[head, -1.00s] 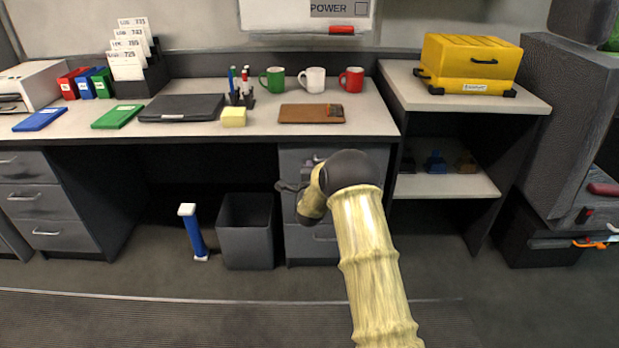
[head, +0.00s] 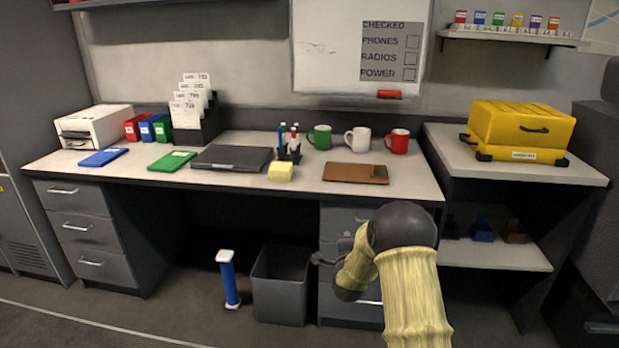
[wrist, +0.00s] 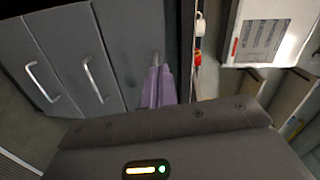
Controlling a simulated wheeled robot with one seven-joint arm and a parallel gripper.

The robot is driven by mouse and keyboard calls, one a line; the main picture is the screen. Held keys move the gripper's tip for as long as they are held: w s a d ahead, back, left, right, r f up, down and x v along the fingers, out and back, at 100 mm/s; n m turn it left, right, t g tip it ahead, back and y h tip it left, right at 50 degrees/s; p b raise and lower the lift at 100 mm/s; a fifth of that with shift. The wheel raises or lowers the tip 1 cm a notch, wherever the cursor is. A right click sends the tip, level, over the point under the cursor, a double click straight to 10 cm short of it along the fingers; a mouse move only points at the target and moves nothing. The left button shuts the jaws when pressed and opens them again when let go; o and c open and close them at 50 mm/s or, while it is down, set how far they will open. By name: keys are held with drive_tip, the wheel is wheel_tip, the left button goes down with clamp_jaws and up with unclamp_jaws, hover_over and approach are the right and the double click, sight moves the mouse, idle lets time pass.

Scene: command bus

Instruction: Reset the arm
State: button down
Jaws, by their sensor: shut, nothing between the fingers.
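My arm, with pale ribbed links and dark joints, reaches up from the bottom of the head view in front of the desk. My gripper (head: 322,258) is at its far end, folded to the left, in front of the drawers and beside the grey bin; the joint partly hides it. In the wrist view the purple fingers of my gripper (wrist: 156,82) are together, with nothing seen between them. They show against dark cabinet fronts.
The desk (head: 300,190) spans the middle, with a black laptop (head: 232,158), mugs and a brown clipboard (head: 356,173) on it. A grey bin (head: 280,288) and a blue-white post (head: 229,280) stand below. A yellow case (head: 520,130) sits on the right shelf unit.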

drive_tip(key=s+a+r+n+g+y, duration=0.15)
drive_tip(key=s+n+g, duration=0.65)
drive_tip(key=s, duration=1.1)
drive_tip(key=s+a+r+n+g+y, duration=0.15)
drive_tip(key=s+n+g, duration=0.45)
drive_tip(key=s+n, duration=0.95)
drive_tip(key=s+r+m+p, duration=0.2)
drive_tip(key=r+p, duration=1.4)
drive_tip(key=p, duration=0.1)
drive_tip(key=s+r+m+p, duration=0.2)
drive_tip(key=r+m+p, duration=0.1)
drive_tip(key=r+p, duration=1.4)
drive_tip(key=shift+s+f, duration=0.1)
drive_tip(key=shift+f, duration=0.05)
